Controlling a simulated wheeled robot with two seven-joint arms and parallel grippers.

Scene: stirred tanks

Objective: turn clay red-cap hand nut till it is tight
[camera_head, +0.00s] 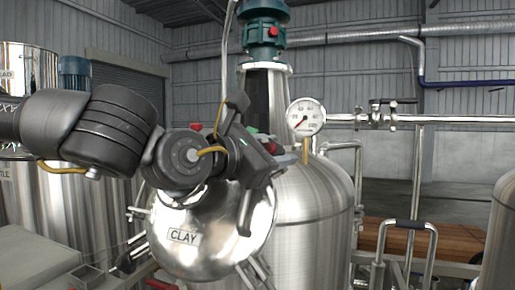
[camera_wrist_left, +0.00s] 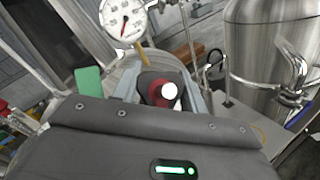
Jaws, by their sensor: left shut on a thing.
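The tank marked CLAY (camera_head: 205,255) has a shiny domed steel lid with hand nuts around its rim. My left gripper (camera_head: 268,152) is at the lid's upper right side. The red-cap hand nut (camera_head: 272,147) shows as a small red spot between its fingers. In the left wrist view the red cap (camera_wrist_left: 160,95), with a pale round end, sits between the fingers of my left gripper (camera_wrist_left: 166,90), which is shut on it. The nut's stem and seat are hidden. My right gripper is in neither view.
A pressure gauge (camera_head: 305,117) on a horizontal pipe is close to the right of the gripper; it also shows in the left wrist view (camera_wrist_left: 123,18). A tall steel tank (camera_head: 315,215) with a green motor (camera_head: 264,30) stands behind. Another red cap (camera_head: 196,127) shows behind my wrist.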

